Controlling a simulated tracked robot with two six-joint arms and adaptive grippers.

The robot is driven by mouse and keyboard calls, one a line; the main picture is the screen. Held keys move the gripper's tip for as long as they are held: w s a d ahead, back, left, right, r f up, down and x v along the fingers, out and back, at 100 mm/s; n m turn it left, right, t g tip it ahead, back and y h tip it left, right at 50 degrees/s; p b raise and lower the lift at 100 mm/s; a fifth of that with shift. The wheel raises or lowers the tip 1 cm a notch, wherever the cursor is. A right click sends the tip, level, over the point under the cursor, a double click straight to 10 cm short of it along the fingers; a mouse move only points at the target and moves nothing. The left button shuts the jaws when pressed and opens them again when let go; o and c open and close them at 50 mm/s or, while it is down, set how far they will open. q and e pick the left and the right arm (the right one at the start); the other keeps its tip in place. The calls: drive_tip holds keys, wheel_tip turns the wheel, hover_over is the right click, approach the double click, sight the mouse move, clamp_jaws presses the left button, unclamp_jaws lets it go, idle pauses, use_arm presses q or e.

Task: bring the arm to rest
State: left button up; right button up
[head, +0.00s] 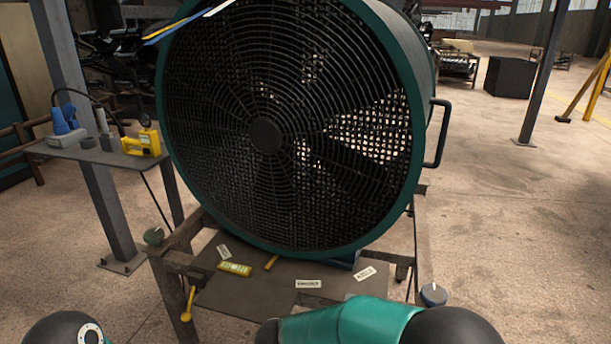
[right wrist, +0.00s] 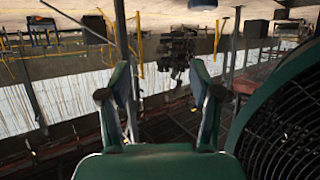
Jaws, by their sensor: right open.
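My right gripper (right wrist: 160,95) shows in the right wrist view with its two fingers spread apart and nothing between them. That view looks upside down, and the gripper points out over the hall, with the fan at its right edge. In the head view my right arm shows only as green and black links at the bottom; its gripper is not seen there. A black rounded part of mine shows at the bottom left. My left gripper is in neither view.
A large green fan (head: 265,135) with a black grille stands close in front on a metal frame (head: 270,290). A side table (head: 100,152) at the left bears a yellow tool (head: 145,143). A dark box (head: 510,77) stands far right.

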drive_tip(key=d+f+n+g, duration=0.1)
drive_tip(key=d+f, duration=0.4)
drive_tip(key=d, duration=0.3)
drive_tip(key=d+f+g, duration=0.1)
drive_tip(key=d+f, duration=0.4)
drive_tip(key=d, duration=0.3)
wheel_tip(320, 180, down, 12)
drive_tip(key=s+n+t+y, duration=0.1)
drive_tip(key=n+t+y, duration=0.2)
drive_tip(key=n+y, duration=0.2)
drive_tip(key=s+a+f+n+y, duration=0.2)
drive_tip(key=s+a+f+y, duration=0.3)
drive_tip(key=a+f, duration=0.1)
drive_tip(key=s+a+f+n+g+y, duration=0.2)
drive_tip(key=s+a+n+g+y, duration=0.4)
drive_tip(key=s+a, duration=0.75)
wheel_tip(320, 180, up, 16)
drive_tip(key=d+m+p, duration=0.1)
drive_tip(key=m+p, duration=0.1)
drive_tip(key=p, duration=1.3)
drive_tip(key=shift+f+t+y, duration=0.25)
drive_tip(key=shift+t+y, duration=0.05)
drive_tip(key=shift+t, duration=0.1)
